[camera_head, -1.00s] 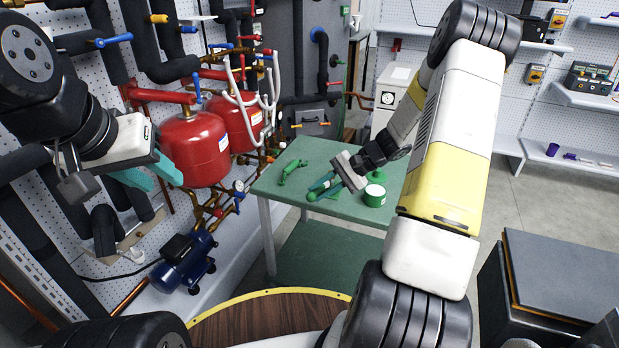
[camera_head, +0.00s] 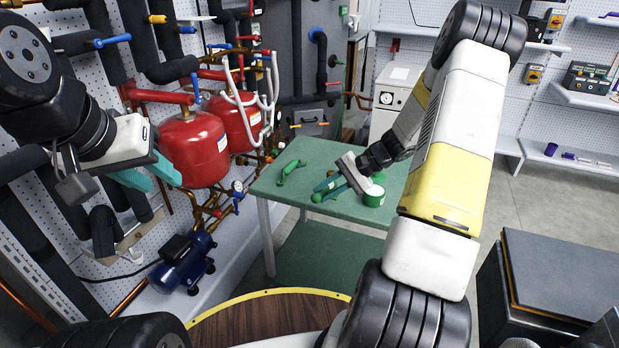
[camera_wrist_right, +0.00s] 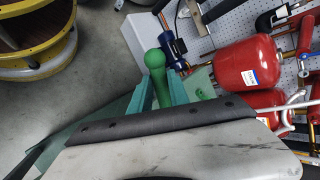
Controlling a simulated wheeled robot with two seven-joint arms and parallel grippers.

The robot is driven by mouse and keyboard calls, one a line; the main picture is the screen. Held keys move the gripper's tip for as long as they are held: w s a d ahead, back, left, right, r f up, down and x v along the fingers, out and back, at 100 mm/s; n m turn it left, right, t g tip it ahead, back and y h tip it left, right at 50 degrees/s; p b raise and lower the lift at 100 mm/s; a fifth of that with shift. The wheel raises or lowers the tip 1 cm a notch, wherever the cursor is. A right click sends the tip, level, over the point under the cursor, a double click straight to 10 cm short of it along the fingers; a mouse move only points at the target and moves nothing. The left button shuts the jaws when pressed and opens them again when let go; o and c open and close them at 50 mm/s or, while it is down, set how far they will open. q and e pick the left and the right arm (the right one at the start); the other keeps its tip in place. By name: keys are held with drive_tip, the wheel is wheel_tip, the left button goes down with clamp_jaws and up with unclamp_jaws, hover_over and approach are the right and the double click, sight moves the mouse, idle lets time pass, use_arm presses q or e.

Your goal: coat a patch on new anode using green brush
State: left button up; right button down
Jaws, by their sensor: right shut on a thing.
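My right gripper (camera_head: 337,188) is over the green table, shut on a green handle with a ball-shaped end (camera_head: 316,197). In the right wrist view the handle (camera_wrist_right: 155,62) sticks out between the teal fingers (camera_wrist_right: 160,92); it looks like the green brush, but its bristles are hidden. A green can (camera_head: 373,197) with a pale top stands right of the gripper. Another green object (camera_head: 291,172) lies at the table's left; I cannot tell what it is. I cannot make out the new anode. My left gripper (camera_head: 150,176) is open and empty, far left of the table.
The green table (camera_head: 262,187) has bare surface around its left and front. Two red tanks (camera_head: 195,148) and pipes stand left of it, with a blue pump (camera_head: 184,262) below. A dark box (camera_head: 560,280) stands at front right. My right arm hides the table's right side.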

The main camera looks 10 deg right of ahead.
drive_tip(key=shift+s+d, duration=0.15)
drive_tip(key=shift+d, duration=0.2)
drive_tip(key=shift+w+a, duration=0.35)
drive_tip(key=shift+a, duration=0.2)
drive_tip(key=shift+w+a, duration=0.3)
drive_tip(key=shift+a, duration=0.25)
drive_tip(key=shift+d, duration=0.15)
drive_tip(key=shift+s+d, duration=0.65)
drive_tip(key=shift+d, duration=0.3)
drive_tip(key=shift+a, duration=0.1)
drive_tip(key=shift+w+a, duration=0.7)
drive_tip(key=shift+a, duration=0.25)
